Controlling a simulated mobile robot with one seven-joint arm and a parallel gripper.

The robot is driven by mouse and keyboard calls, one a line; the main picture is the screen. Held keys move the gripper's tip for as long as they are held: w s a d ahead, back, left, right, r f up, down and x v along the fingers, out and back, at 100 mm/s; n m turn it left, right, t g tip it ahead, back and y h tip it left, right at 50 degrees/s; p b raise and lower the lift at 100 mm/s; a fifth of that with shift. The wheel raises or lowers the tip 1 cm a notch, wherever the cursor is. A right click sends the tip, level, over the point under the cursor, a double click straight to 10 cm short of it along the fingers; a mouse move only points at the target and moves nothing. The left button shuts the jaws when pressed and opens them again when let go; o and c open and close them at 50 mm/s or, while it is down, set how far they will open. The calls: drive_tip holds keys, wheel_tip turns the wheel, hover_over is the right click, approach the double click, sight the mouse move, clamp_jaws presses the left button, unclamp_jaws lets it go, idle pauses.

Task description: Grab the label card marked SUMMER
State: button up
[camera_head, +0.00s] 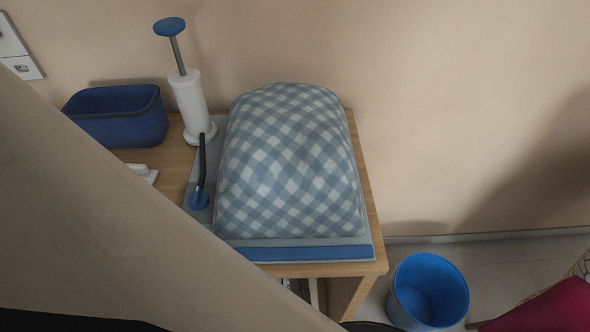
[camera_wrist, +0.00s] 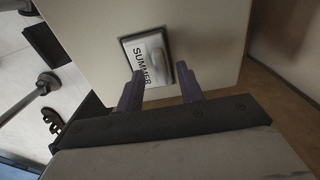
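The label card marked SUMMER (camera_wrist: 148,52) shows in the wrist view. It is a small white card with dark lettering in a dark frame, on a pale flat panel (camera_wrist: 90,25). The lettering runs steeply down the picture, and a grey blurred patch covers its right part. My gripper (camera_wrist: 160,72) is open, with two purple fingers pointing toward the card. The fingertips overlap the card's lower left and lower right edges in the picture. I cannot tell whether they touch it. In the head view neither the card nor my gripper can be made out.
A blue bucket (camera_head: 428,290) and dark red cloth (camera_head: 545,310) are at lower right.

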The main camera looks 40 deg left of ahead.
drive_tip(key=shift+f, duration=0.5)
clamp_jaws()
drive_tip(key=shift+r, duration=0.1)
